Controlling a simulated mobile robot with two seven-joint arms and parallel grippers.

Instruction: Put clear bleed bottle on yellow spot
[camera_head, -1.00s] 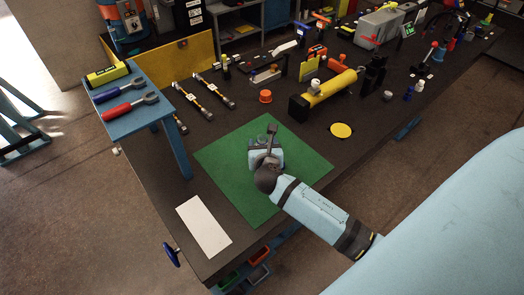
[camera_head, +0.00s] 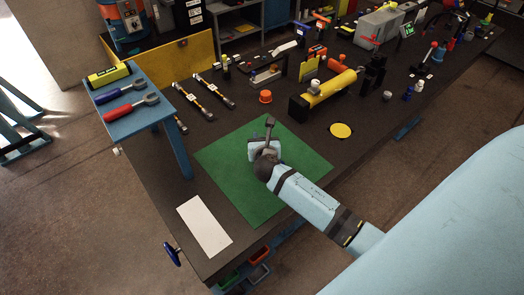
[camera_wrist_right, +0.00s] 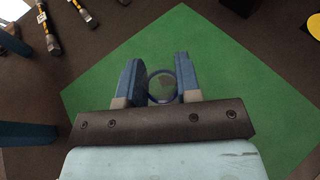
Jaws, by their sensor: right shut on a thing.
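My right gripper (camera_head: 262,146) is over the green mat (camera_head: 222,160), and its own wrist hides most of what is between the fingers. In the right wrist view, the two blue fingers of the gripper (camera_wrist_right: 160,84) are closed on the clear bleed bottle (camera_wrist_right: 162,86), seen from above as a round see-through shape with the green mat behind it. Its height above the mat is hard to tell. The yellow spot (camera_head: 341,130) is a bare disc on the dark bench, right of the mat. Part of the yellow spot (camera_wrist_right: 314,25) shows in the wrist view. My left gripper is not in view.
A blue stand (camera_head: 150,112) with tools is at left, and a white sheet (camera_head: 204,226) lies in front. The bench between mat and yellow spot is clear.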

